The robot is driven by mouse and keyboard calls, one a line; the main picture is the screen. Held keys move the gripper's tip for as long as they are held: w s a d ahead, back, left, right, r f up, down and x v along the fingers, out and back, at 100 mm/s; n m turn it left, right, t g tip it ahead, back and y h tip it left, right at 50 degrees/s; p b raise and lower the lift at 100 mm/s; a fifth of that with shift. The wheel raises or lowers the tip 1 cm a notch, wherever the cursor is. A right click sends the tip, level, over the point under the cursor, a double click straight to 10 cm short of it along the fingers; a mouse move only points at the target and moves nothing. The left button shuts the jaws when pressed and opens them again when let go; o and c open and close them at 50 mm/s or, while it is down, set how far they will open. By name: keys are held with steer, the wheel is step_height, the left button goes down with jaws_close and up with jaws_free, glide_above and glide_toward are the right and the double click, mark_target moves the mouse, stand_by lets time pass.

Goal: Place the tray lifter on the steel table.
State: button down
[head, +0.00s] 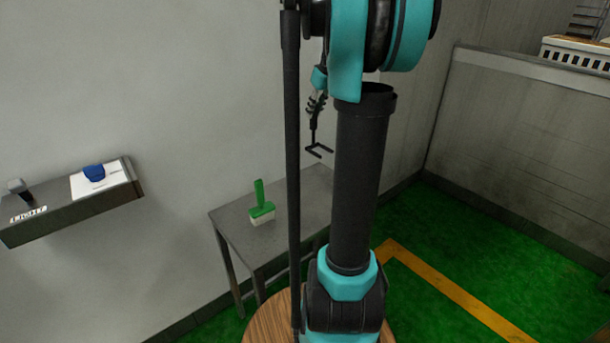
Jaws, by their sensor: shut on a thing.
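The tray lifter (314,138) is a thin black tool with a straight stem and a forked or bent foot at its lower end. My gripper (317,104) is shut on its upper end, and the lifter hangs upright below it. In the picture the foot shows just above the far right part of the steel table (237,221); the gap between them is hard to judge. The table is grey with a flat top and thin legs, against the wall. My arm hides part of its right side. The grip itself is small and partly hidden.
A green brush (262,211) with pale bristles stands on the table's left-middle part. A wall shelf (75,218) at left holds a blue item (94,172) and a dark item (18,188). A round wooden top (268,325) is at the bottom. The table's back right looks clear.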

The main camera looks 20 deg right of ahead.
step_height(320, 180, down, 17)
steer(key=shift+f, duration=0.2)
stand_by(0.4)
steer(key=c, duration=1.3)
jaws_free()
steer(key=shift+f, duration=0.1)
steer(key=shift+c, duration=0.2)
steer(key=v, duration=1.2)
steer(key=s+a+f+m, duration=0.1)
steer(key=s+a+f, duration=0.4)
steer(key=s, duration=0.3)
steer(key=s+a+f+m+h, duration=0.1)
steer(key=s+a+f, duration=0.5)
steer(key=s+a, duration=0.1)
steer(key=s+a+f+m, duration=0.2)
steer(key=s+a+f, duration=0.3)
steer(key=s, duration=0.5)
steer(key=shift+a+f+h, duration=0.25)
steer(key=shift+a+h, duration=0.05)
steer(key=shift+a, duration=0.1)
